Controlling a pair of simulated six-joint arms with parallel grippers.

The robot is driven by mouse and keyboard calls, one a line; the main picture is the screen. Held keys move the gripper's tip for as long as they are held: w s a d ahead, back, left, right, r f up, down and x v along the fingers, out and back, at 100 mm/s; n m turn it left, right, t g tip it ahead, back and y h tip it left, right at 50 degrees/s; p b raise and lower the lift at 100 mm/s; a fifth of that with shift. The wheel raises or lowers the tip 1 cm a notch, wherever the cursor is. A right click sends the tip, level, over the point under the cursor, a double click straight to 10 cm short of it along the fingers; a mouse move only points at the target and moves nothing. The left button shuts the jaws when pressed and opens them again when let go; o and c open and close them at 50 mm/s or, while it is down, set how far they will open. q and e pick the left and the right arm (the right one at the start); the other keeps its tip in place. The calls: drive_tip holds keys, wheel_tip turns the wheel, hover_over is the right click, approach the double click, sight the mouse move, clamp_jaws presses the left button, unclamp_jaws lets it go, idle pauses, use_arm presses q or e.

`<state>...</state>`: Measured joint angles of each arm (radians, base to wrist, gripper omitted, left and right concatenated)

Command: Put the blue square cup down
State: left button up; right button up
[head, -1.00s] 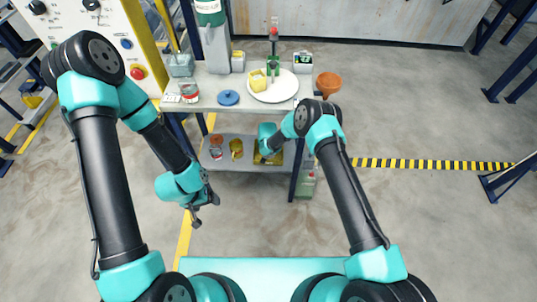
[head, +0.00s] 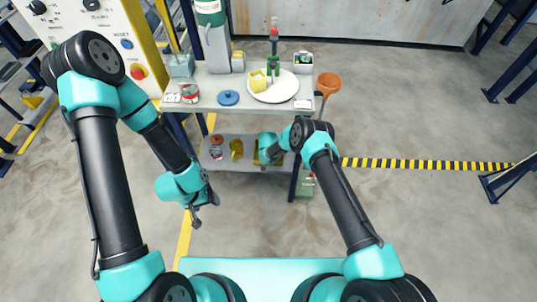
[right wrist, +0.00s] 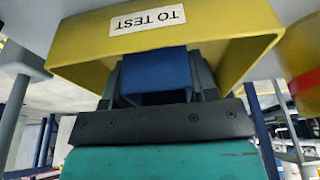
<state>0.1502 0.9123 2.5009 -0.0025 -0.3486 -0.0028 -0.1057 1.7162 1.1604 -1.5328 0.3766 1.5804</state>
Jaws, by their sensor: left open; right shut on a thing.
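The blue square cup (right wrist: 155,75) shows in the right wrist view, between the fingers of my right gripper (right wrist: 157,88), which is shut on it. The cup is at the mouth of a yellow tray (right wrist: 235,45) labelled "TO TEST". I cannot tell whether it touches the tray's floor. In the head view the tray (head: 256,158) is on the lower shelf (head: 225,163), mostly hidden by my right wrist, and the cup cannot be made out. My left gripper (head: 206,211) is open and empty, over the floor in front of the shelves.
A yellow object (head: 236,148) and a red-topped jar (head: 216,147) stand left of the tray on the lower shelf. The top shelf (head: 205,103) above holds a white plate (head: 283,96), a blue lid (head: 229,97) and a can (head: 190,92).

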drive_tip(key=shift+f, duration=0.15)
drive_tip(key=o, duration=0.9)
drive_tip(key=shift+o, duration=0.2)
drive_tip(key=shift+v, duration=0.95)
drive_tip(key=v, duration=1)
drive_tip(key=shift+r, duration=0.25)
